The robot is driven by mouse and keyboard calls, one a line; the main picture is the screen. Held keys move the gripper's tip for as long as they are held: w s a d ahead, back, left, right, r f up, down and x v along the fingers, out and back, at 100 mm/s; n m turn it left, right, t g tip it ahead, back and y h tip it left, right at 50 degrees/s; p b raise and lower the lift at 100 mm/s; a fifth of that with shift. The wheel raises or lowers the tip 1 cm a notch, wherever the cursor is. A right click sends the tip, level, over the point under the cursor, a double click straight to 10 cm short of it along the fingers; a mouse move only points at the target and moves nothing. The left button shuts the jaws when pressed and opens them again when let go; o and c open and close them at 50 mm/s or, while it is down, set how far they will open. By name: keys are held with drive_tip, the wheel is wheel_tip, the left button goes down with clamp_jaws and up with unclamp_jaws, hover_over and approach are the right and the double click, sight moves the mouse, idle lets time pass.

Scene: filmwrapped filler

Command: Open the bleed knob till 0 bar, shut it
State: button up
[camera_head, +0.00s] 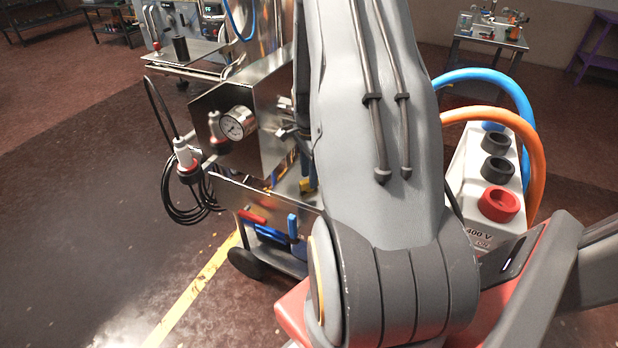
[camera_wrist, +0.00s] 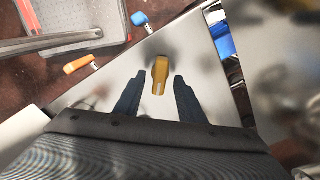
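A yellow knob or lever (camera_wrist: 159,74) stands on a bare metal plate in the wrist view. I cannot tell whether it is the bleed knob. My gripper (camera_wrist: 159,78) is open, with one dark finger on each side of the yellow piece and a gap on both sides. A small yellow part (camera_head: 307,185) shows beside my arm in the head view. A round pressure gauge (camera_head: 238,122) sits on the front of the steel box; its needle is too small to read.
The steel box (camera_head: 262,108) stands on a cart. A black cable (camera_head: 188,213) hangs at its left. A blue handle (camera_wrist: 222,38) and an orange handle (camera_wrist: 78,64) flank the plate. A white 400 V unit (camera_head: 470,180) with blue and orange hoses is at the right.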

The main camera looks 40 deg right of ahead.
drive_tip(key=shift+r+b, duration=0.45)
drive_tip(key=shift+r, duration=2.7)
drive_tip(key=s+a+r+n, duration=0.1)
drive_tip(key=a+r+n, duration=0.2)
drive_tip(key=a+n, duration=0.35)
drive_tip(key=s+a+r+n, duration=0.1)
drive_tip(key=a+r+n, duration=0.25)
drive_tip(key=a, duration=0.65)
drive_tip(key=s+a+r+n, duration=0.3)
drive_tip(key=s+a+n, duration=0.5)
drive_tip(key=a+n, duration=0.3)
drive_tip(key=shift+a+t, duration=0.3)
drive_tip(key=shift+a, duration=0.3)
drive_tip(key=shift+d+r, duration=0.1)
